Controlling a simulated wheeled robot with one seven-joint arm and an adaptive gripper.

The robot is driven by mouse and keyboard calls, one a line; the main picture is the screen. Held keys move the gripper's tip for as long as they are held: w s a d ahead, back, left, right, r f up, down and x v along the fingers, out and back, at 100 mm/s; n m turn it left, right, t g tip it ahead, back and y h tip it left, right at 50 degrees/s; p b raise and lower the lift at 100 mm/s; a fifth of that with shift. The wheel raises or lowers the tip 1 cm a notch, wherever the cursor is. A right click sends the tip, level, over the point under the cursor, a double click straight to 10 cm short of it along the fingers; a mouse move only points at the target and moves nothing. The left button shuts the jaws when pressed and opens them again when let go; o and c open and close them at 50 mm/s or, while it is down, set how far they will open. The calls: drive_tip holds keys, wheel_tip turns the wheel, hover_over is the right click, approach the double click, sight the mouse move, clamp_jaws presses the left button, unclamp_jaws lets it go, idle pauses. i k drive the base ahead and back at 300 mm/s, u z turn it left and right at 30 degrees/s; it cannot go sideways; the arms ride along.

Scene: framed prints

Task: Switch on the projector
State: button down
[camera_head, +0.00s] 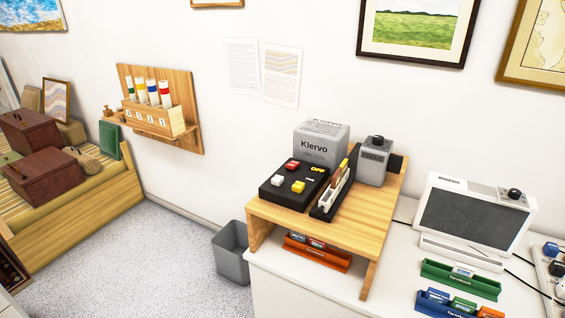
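A grey box marked "Klervo" (320,144) stands at the back of a small wooden stand (366,220) on a white counter. In front of it lies a black control panel (287,191) with red, white and yellow buttons and a yellow label that seems to read "OFF". To its right is a narrow black tray (324,207) with a row of upright slides. A grey unit marked "FOCUS" (375,163) with a dark knob on top stands at the stand's right back. Which of these parts belong to the projector I cannot tell for sure. My gripper is not in view.
A white-framed dark screen (474,217) stands right of the stand. Green (458,283) and blue (440,306) slide holders lie before it; an orange one (317,253) sits under the stand. A grey bin (232,252) is left of the counter. The carpet (165,262) is mostly clear.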

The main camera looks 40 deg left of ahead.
sight(292, 165)
drive_tip(key=k, duration=0.7)
drive_tip(key=u, duration=0.95)
drive_tip(key=i, duration=0.25)
drive_tip(key=u, duration=0.05)
